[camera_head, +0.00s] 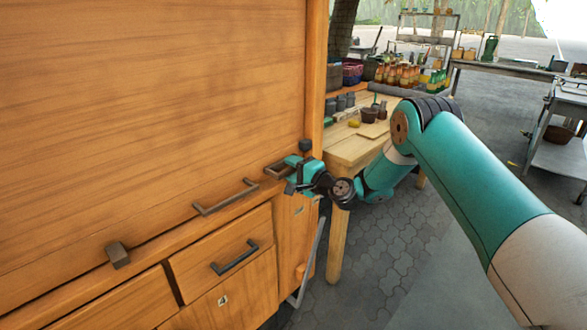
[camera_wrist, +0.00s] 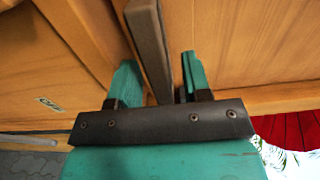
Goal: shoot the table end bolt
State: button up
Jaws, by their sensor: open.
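A flat brown metal piece (camera_head: 276,170), seemingly the table end bolt, is on the wooden cabinet's front at the end nearest the table. My gripper (camera_head: 291,174) is at its right end. In the wrist view, a brown bar (camera_wrist: 149,42) runs between the two teal fingers of my gripper (camera_wrist: 160,78). The fingers are apart, one on each side of the bar, with a visible gap on the left; contact on the right cannot be told. The gripper hides part of the bolt in the head view.
The cabinet front (camera_head: 150,110) has a long handle (camera_head: 226,197), a drawer with a dark handle (camera_head: 235,258) and a brown block (camera_head: 118,255) at lower left. A wooden table (camera_head: 352,148) with pots stands just behind. Paved floor (camera_head: 375,260) is open at right.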

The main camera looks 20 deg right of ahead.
jog(key=shift+c, duration=0.2)
grip_shut()
jog(key=shift+w+d+f+b, duration=0.15)
jog(key=shift+w+d+b, duration=0.05)
jog(key=shift+d+b, duration=0.15)
jog(key=w+d+b, duration=0.2)
jog(key=d, duration=0.1)
jog(key=shift+d, duration=0.25)
jog(key=shift+w+d+r, duration=0.1)
jog(key=shift+d+r, duration=0.1)
jog(key=shift+o, duration=0.2)
grip_release()
jog(key=shift+d, duration=0.15)
